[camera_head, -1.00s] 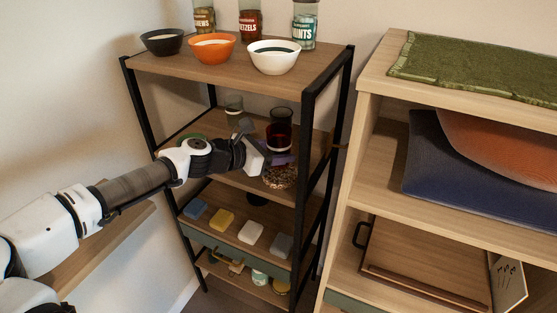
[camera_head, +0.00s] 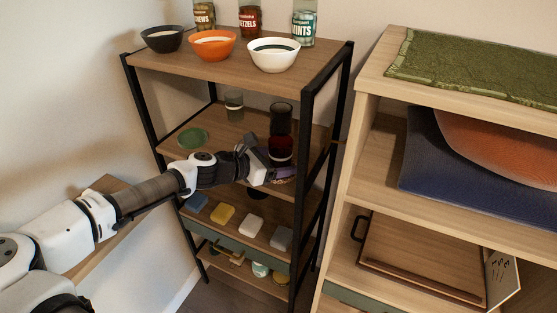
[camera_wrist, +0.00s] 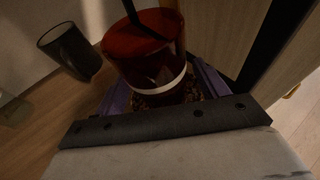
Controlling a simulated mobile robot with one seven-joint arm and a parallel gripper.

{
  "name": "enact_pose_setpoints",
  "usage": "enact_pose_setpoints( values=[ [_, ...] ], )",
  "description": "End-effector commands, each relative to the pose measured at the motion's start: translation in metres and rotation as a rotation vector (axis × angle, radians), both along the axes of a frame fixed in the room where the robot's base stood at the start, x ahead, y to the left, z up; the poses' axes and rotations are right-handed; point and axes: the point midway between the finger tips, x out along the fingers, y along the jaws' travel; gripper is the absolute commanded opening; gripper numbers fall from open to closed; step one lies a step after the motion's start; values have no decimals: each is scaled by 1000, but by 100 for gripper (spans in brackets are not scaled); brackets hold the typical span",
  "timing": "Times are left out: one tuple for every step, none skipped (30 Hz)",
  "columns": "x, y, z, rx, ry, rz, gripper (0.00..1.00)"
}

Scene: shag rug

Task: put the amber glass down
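The amber glass (camera_head: 280,147), dark red with a pale band, stands upright over the right part of the middle shelf (camera_head: 225,145). In the wrist view the amber glass (camera_wrist: 145,55) is between the purple fingers of my gripper (camera_wrist: 163,90). My gripper (camera_head: 278,172) appears shut on its lower part. A brown speckled coaster (camera_wrist: 165,98) shows just under the glass.
A dark glass (camera_head: 281,117) stands behind the amber glass, and a greenish glass (camera_head: 234,104) stands further left. A green coaster (camera_head: 193,138) lies at the shelf's left. A black post (camera_head: 318,150) is close on the right. Sponges lie on the shelf below.

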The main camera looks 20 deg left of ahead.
Motion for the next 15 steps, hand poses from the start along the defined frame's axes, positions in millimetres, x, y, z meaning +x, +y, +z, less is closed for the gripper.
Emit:
enact_pose_setpoints(
  values=[
    [0,0,0,0,0,0,73],
    [0,0,0,0,0,0,73],
    [0,0,0,0,0,0,73],
    [0,0,0,0,0,0,73],
    [0,0,1,0,0,0,73],
    [0,0,2,0,0,0,73],
    [0,0,3,0,0,0,73],
    [0,0,5,1,1,0,73],
    [-3,4,2,0,0,2,73],
    [-6,7,2,1,-1,3,73],
    [-9,10,3,1,-1,3,73],
    [-14,15,5,2,-1,4,73],
    [-18,18,7,3,-1,3,73],
    [-23,23,8,2,-2,4,73],
    [-29,29,11,3,-2,4,73]
  ],
)
